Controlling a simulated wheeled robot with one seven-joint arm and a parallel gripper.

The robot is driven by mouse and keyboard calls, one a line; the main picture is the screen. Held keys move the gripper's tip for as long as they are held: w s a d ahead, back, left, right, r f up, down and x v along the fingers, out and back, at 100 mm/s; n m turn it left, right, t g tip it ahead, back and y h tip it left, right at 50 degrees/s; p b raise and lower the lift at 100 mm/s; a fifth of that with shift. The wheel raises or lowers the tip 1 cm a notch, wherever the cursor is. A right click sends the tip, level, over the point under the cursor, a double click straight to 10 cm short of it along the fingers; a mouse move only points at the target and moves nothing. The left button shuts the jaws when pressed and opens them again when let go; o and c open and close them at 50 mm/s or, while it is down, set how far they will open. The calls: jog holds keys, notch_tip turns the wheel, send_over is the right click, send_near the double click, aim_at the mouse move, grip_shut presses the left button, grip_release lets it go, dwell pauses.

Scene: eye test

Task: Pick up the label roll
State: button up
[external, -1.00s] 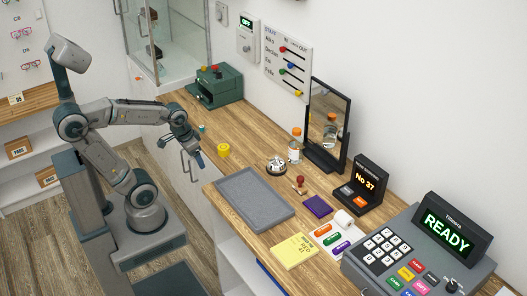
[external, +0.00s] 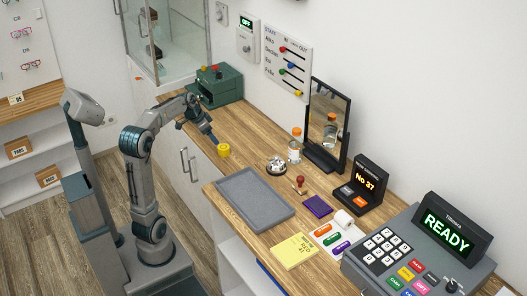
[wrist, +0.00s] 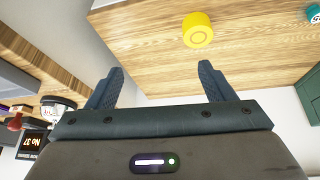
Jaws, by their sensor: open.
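A white roll (external: 343,218) with a strip of orange, green and purple labels (external: 332,238) lies on the counter beside the till in the external view; it looks like the label roll. I cannot make it out in the wrist view. My gripper (external: 212,143) is open and empty, far from this roll, towards the counter's other end. In the wrist view its two fingers (wrist: 158,82) stand apart with nothing between them. A yellow round piece (external: 223,151) is close to the fingertips; it also shows beyond them in the wrist view (wrist: 198,30).
Between my gripper and the white roll are a grey tray (external: 230,184), a bell (external: 276,166), a stamp (external: 300,184), a purple pad (external: 318,206) and a yellow note pad (external: 294,250). A mirror (external: 325,125) and till (external: 410,255) stand tall. A green box (external: 216,88) is behind.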

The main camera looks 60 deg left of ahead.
jog(key=b, duration=0.3)
send_near(223, 147)
jog(key=shift+m+t, duration=0.3)
jog(key=shift+t, duration=0.1)
jog(key=f, duration=0.3)
jog(key=w+f+b, duration=0.1)
jog(key=shift+d+f, duration=0.2)
jog(key=shift+d, duration=0.1)
jog(key=shift+w+b+x, duration=0.2)
jog(key=shift+b+x, duration=0.55)
jog(key=shift+x, duration=2.35)
jog(key=shift+r, duration=0.15)
jog(key=c, duration=1.1)
